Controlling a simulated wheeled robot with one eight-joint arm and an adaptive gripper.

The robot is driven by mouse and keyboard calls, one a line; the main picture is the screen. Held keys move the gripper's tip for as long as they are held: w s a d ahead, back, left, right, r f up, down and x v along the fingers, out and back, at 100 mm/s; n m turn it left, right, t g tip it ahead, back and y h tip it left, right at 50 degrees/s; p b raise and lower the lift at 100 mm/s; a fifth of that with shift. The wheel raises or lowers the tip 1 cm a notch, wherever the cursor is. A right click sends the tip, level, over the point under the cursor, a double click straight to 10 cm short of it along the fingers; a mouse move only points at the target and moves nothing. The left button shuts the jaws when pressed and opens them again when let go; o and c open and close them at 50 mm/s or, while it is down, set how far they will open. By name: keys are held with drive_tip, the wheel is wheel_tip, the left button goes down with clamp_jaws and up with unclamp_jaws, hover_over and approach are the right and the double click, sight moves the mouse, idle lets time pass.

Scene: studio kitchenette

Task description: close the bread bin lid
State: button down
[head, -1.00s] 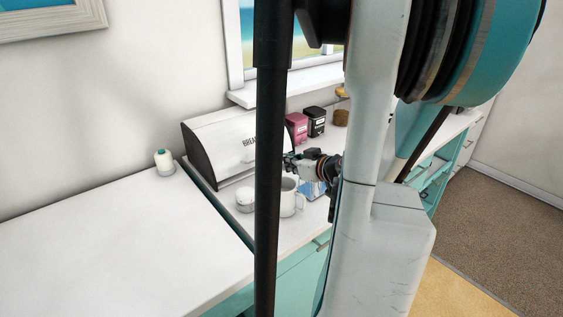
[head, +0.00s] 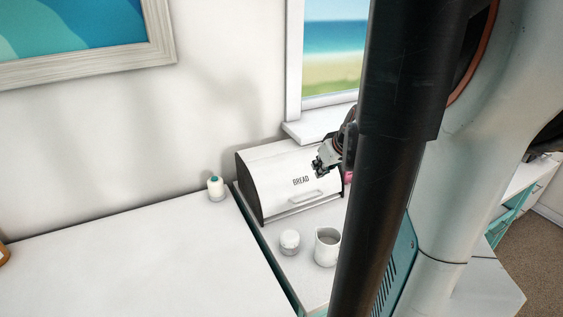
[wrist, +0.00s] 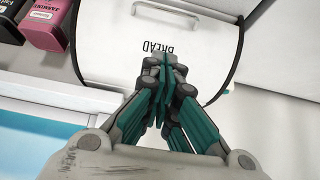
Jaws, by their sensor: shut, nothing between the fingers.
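The white bread bin (head: 268,185) with black ends stands on the counter against the wall. Its curved lid bears the word BREAD and appears down over the front, with the handle (head: 306,197) low near the front edge. A small gap at the bottom cannot be ruled out. In the wrist view the lid (wrist: 205,60) shows upside down, with the handle at the top edge. My gripper (head: 321,168) is shut and empty at the bin's upper right, over the lid. In the wrist view the fingertips (wrist: 165,68) overlap the lid beside the lettering; contact cannot be told.
Pink (wrist: 50,22) and black (wrist: 10,20) tins sit beside the bin.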

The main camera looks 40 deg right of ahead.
drive_tip(key=b, duration=0.3)
approach(311, 188)
drive_tip(key=w+a, duration=0.2)
drive_tip(key=w, duration=0.1)
wheel_tip(311, 188, down, 3)
drive_tip(key=shift+s+r, duration=0.1)
drive_tip(key=shift+s+a+f+b, duration=0.15)
drive_tip(key=shift+f+b, duration=0.3)
drive_tip(key=shift+f, duration=0.3)
drive_tip(key=f, duration=0.1)
drive_tip(key=s+f+b, duration=0.1)
drive_tip(key=f+b, duration=0.1)
drive_tip(key=shift+s+a+f, duration=0.2)
drive_tip(key=shift+s+f, duration=0.1)
drive_tip(key=shift+s, duration=0.1)
drive_tip(key=shift+r, duration=0.1)
